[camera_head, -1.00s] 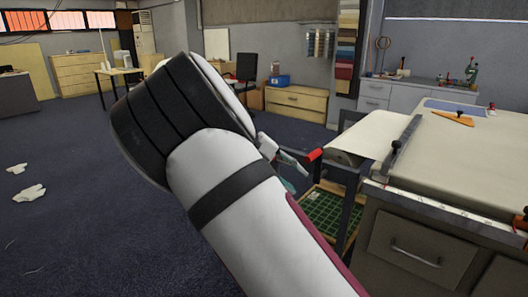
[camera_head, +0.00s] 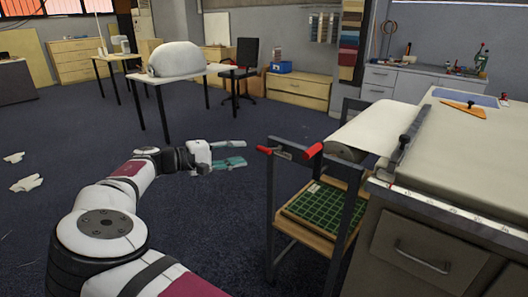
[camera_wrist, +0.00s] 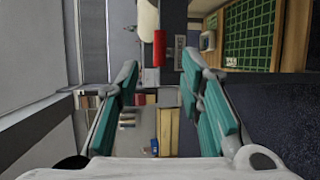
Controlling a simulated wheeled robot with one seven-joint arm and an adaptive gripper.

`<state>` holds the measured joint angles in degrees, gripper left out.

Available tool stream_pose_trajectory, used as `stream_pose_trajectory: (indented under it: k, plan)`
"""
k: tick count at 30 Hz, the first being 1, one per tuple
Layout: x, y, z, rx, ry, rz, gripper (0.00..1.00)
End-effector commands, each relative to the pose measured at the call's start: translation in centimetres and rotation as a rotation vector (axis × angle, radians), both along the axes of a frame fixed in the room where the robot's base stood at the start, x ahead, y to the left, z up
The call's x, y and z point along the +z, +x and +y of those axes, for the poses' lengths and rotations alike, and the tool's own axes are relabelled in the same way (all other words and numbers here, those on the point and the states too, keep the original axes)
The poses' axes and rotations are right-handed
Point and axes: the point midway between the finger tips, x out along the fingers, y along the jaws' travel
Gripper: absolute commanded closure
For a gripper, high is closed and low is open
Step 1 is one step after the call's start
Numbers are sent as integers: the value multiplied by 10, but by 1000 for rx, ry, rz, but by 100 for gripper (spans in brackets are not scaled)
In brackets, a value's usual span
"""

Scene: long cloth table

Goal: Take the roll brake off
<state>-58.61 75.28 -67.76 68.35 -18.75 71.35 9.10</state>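A roll of pale cloth (camera_head: 374,130) hangs on a dark frame at the end of the long table. A red-handled lever (camera_head: 264,149) sticks out from the top of the frame's left post; another red grip (camera_head: 313,150) is by the roll's near end. I cannot tell for certain which is the brake. My gripper (camera_head: 243,153) has teal fingers, spread and empty, just left of the left red grip and apart from it. In the wrist view, a red grip (camera_wrist: 160,48) shows beyond the gap between the open fingers (camera_wrist: 160,72).
The frame's lower shelf holds a green gridded mat (camera_head: 322,208). The long table (camera_head: 470,150) and its drawers stand at the right. A white table (camera_head: 185,78) with a pale domed object stands behind. Open carpet lies around my arm.

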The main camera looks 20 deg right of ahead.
Motion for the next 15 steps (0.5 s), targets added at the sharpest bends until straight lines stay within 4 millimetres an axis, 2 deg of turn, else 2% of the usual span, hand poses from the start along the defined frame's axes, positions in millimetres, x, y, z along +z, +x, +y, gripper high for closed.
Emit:
stream_pose_trajectory:
  k: [6,15]
  plan:
    - [-7,10,-44,-4,-2,1,65]
    - [-13,19,-83,-1,1,0,65]
